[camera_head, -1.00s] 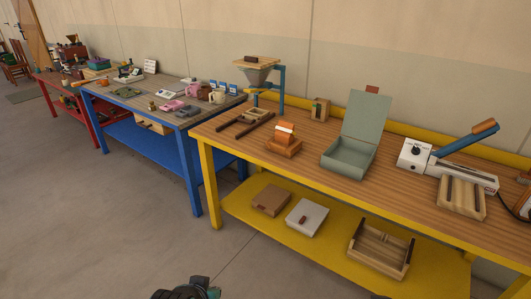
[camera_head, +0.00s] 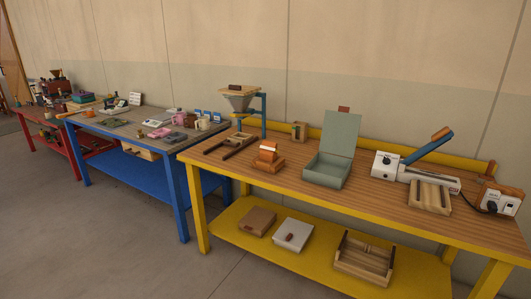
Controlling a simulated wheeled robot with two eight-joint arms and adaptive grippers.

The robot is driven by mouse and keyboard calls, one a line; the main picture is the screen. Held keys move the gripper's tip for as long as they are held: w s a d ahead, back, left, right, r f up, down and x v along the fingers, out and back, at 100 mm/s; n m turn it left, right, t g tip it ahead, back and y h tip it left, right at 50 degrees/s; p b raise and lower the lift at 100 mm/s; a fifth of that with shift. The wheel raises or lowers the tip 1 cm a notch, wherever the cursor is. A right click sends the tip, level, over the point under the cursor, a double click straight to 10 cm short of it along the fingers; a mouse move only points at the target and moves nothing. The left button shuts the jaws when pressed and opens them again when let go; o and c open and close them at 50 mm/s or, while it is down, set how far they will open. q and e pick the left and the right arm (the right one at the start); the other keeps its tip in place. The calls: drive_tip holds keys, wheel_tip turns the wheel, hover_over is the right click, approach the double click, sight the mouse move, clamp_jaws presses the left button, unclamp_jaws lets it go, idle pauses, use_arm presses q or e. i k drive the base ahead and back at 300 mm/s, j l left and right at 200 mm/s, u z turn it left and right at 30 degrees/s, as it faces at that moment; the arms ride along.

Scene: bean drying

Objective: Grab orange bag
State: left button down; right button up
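An orange bag (camera_head: 267,152) with a pale band near its top stands upright on the yellow-framed table (camera_head: 345,198). Neither of my grippers shows in the head view now, so nothing is seen holding the bag.
An open green box (camera_head: 325,168) stands right of the bag, and a hopper stand (camera_head: 240,100) behind it to the left. A sealer with a blue lever (camera_head: 428,147) and a wooden tray (camera_head: 430,196) are further right. Clear floor (camera_head: 120,230) lies in front.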

sight(264, 155)
drive_tip(key=i+j+z, duration=0.2)
drive_tip(key=i, duration=0.35)
drive_tip(key=i+j+z, duration=0.25)
drive_tip(key=i+j, duration=0.15)
drive_tip(key=i, duration=0.1)
